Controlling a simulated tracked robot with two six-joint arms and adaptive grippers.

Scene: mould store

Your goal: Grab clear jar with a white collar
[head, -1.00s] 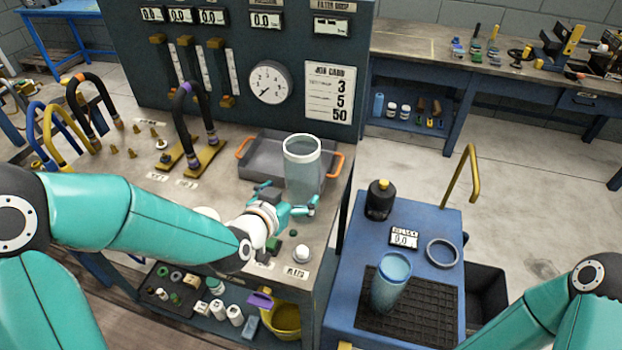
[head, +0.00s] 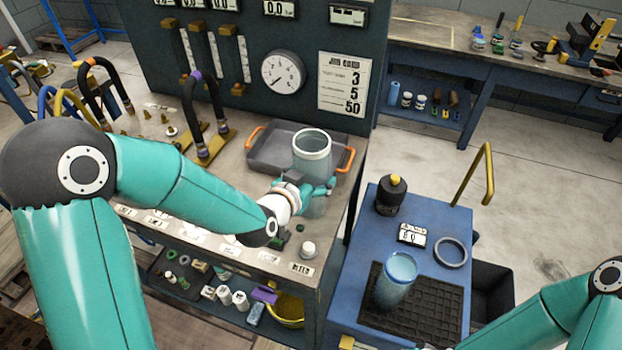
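The clear jar with a white collar (head: 312,158) stands upright on the bench, in front of the grey tray. My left gripper (head: 308,187) is at the jar's lower body, coming from the left. Its teal fingers lie against or around the jar's near side. Part of the jar's clear bottom shows below the fingers. I cannot tell whether the fingers are closed on it. My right arm comes in at the bottom right, and its gripper is outside the picture.
A grey tray (head: 268,155) with orange handles lies just behind the jar. A small white-topped item (head: 308,249) stands near the bench front. A bluish jar (head: 396,278) stands on a black mat (head: 435,318) on the blue cart, with a black bottle (head: 391,197) and grey ring (head: 451,252).

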